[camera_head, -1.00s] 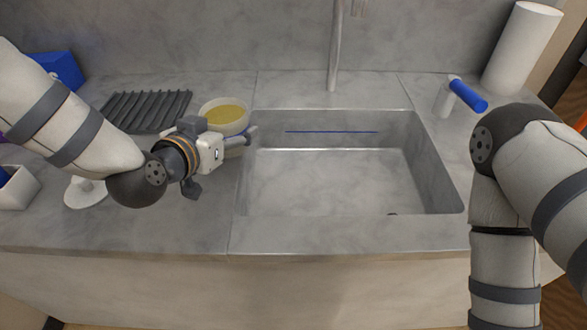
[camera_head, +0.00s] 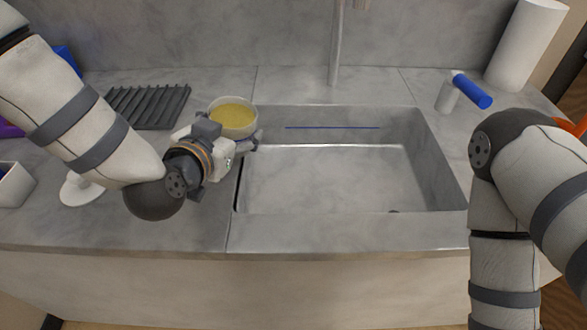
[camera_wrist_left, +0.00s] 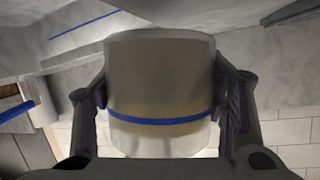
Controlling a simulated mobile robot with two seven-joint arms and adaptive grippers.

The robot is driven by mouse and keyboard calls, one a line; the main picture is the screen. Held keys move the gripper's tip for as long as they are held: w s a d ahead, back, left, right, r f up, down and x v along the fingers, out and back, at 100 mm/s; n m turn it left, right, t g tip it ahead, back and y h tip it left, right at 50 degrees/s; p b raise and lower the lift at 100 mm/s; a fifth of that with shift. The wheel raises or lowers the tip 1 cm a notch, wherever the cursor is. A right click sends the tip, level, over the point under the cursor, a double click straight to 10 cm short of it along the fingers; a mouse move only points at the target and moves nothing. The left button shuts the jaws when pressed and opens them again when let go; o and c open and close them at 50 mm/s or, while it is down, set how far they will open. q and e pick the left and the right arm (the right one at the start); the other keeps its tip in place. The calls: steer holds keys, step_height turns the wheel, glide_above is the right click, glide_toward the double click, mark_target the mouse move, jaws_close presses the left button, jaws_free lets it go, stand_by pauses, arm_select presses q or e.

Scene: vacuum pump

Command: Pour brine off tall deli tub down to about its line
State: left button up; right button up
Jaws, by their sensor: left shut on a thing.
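The tall deli tub (camera_head: 234,128) is whitish, with yellow brine (camera_head: 233,115) showing through its open top. In the left wrist view the translucent tub (camera_wrist_left: 160,85) fills the middle, with a blue line (camera_wrist_left: 160,119) around it. My left gripper (camera_head: 243,143) is shut on the tub, with a finger (camera_wrist_left: 236,105) on each side of it. The tub is at the left edge of the sink (camera_head: 325,180); I cannot tell exactly how far it is tilted. My right arm shows at the right, but its gripper is out of view.
A dark ridged rack (camera_head: 147,106) lies left of the tub. A faucet (camera_head: 336,45) rises behind. The sink basin is empty, with a blue line on its back wall.

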arm_select(q)
steer(key=shift+r, duration=0.15)
steer(key=shift+s+d+r+m+t+y+b, duration=0.25)
steer(key=shift+d+r+m+t+y, duration=0.1)
steer(key=shift+d+m, duration=0.2)
steer(key=shift+s+d+r+m+t+y+b, duration=0.1)
steer(key=shift+s+d+r+m+t+y, duration=0.25)
steer(key=shift+m, duration=0.3)
arm_select(e)
steer(key=shift+s+f, duration=0.35)
stand_by(3.0)
arm_select(q)
steer(key=shift+d, duration=0.15)
stand_by(0.3)
steer(key=a+n, duration=0.1)
steer(key=w+a+f+n+g+h, duration=0.1)
steer(key=shift+w+a+f+n+p, duration=0.1)
steer(key=shift+w+a+n+p, duration=0.05)
steer(key=shift+a+n+p, duration=0.2)
steer(key=shift+f+h, duration=0.15)
steer(key=shift+h, duration=0.15)
steer(key=shift+w+a+r+n+g+p, duration=0.2)
steer(key=shift+r+n+g+p, duration=0.15)
steer(key=shift+n+g, duration=0.1)
steer(key=shift+a+f+h, duration=0.15)
steer(key=shift+h, duration=0.25)
arm_select(e)
steer(key=shift+w+r, duration=0.8)
